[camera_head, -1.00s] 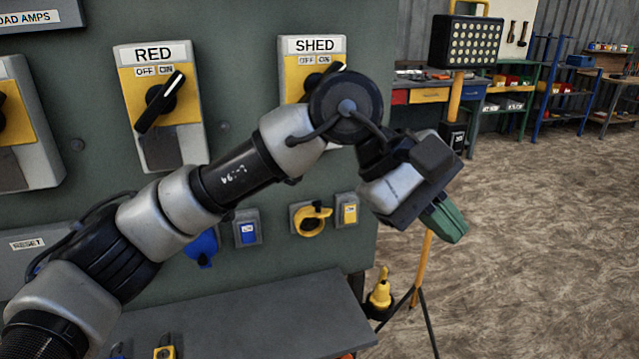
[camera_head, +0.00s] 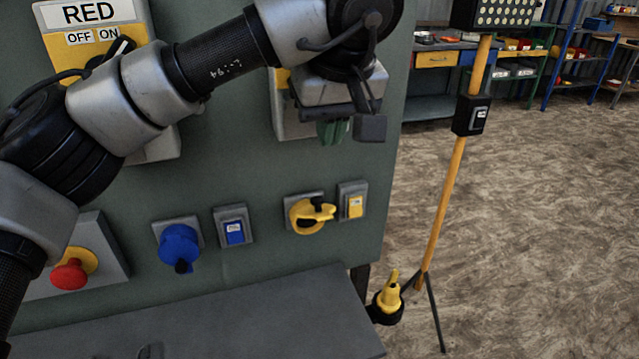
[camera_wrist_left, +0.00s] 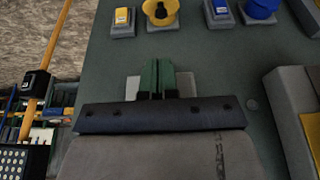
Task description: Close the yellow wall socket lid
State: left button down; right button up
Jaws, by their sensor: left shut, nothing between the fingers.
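The yellow wall socket (camera_head: 310,216) sits on a grey plate low on the right part of the green panel. My left gripper (camera_head: 333,132) has green fingers that are shut together and empty. It is above the socket, in front of the panel, and apart from it. The fingers (camera_wrist_left: 158,78) point towards the socket in the wrist view. My right gripper is not in view.
A yellow-labelled box (camera_head: 354,203) is right beside the socket. A blue-labelled box (camera_head: 234,228) and a blue socket (camera_head: 180,246) are to its left. A grey ledge (camera_head: 250,318) juts out below. A yellow lamp pole (camera_head: 449,190) and yellow plug (camera_head: 391,293) stand right of the panel.

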pick_arm(q)
send_near(319, 197)
jog(key=shift+w+a+f, duration=0.15)
jog(key=shift+w+f, duration=0.2)
jog(key=shift+f, duration=0.1)
jog(key=x, duration=0.5)
jog(key=shift+w, duration=0.1)
jog(key=shift+w+f, duration=0.15)
jog(key=shift+f, duration=0.3)
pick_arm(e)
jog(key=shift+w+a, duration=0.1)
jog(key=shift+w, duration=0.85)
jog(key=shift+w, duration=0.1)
